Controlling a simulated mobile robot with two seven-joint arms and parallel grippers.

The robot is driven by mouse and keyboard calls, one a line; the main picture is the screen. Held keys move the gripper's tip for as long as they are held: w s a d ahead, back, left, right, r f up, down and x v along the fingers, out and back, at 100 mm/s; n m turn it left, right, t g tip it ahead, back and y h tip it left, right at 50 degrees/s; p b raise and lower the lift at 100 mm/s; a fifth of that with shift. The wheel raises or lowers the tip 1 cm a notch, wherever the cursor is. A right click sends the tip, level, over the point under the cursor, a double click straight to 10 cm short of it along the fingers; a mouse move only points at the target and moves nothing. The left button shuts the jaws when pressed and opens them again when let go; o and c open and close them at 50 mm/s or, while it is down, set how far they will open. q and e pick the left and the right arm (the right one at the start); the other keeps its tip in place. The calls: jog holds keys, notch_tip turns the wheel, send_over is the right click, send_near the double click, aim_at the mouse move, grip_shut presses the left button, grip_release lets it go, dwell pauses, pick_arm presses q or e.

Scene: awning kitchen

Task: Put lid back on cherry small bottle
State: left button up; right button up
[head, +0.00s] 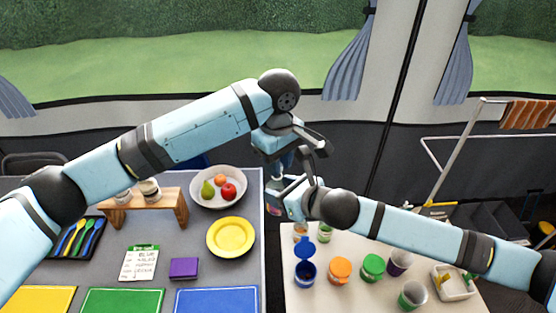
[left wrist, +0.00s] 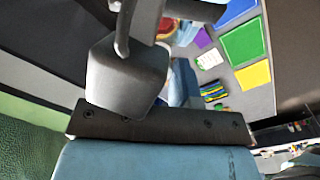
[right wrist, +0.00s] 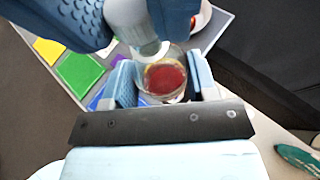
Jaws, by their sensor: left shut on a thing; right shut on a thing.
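The cherry bottle (right wrist: 165,78) is a small clear glass jar with red contents, seen from above in the right wrist view with its mouth uncovered. My right gripper (right wrist: 165,90) is shut around its sides; in the head view this gripper (head: 284,199) is in the air between the two tables. My left gripper (right wrist: 128,20) is just above, its blue fingers shut on a pale lid (right wrist: 150,48). The lid overlaps the far rim in this view; I cannot tell whether they touch. In the head view my left gripper (head: 285,160) is directly above the right one. The left wrist view hides the lid.
The left grey table holds a fruit bowl (head: 217,201), a yellow plate (head: 231,237), a wooden stand (head: 143,196) and coloured mats. The right pale table holds several cups and jars, including an orange jar (head: 340,270). A dark gap lies between the tables.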

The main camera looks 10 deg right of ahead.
pick_arm(q)
jog(key=shift+f, duration=0.5)
jog(key=o, duration=0.9)
jog(key=shift+r, duration=2.3)
jog(key=shift+c, duration=0.5)
jog(key=n, duration=0.1)
jog(key=r+n, duration=0.1)
jog(key=n, duration=0.3)
jog(key=shift+w+r, duration=0.1)
jog(key=shift+r, duration=0.25)
jog(key=n, duration=0.2)
jog(key=r+n, duration=0.1)
jog(key=n, duration=0.2)
jog(key=shift+a+r, duration=0.1)
jog(key=shift+r, duration=0.1)
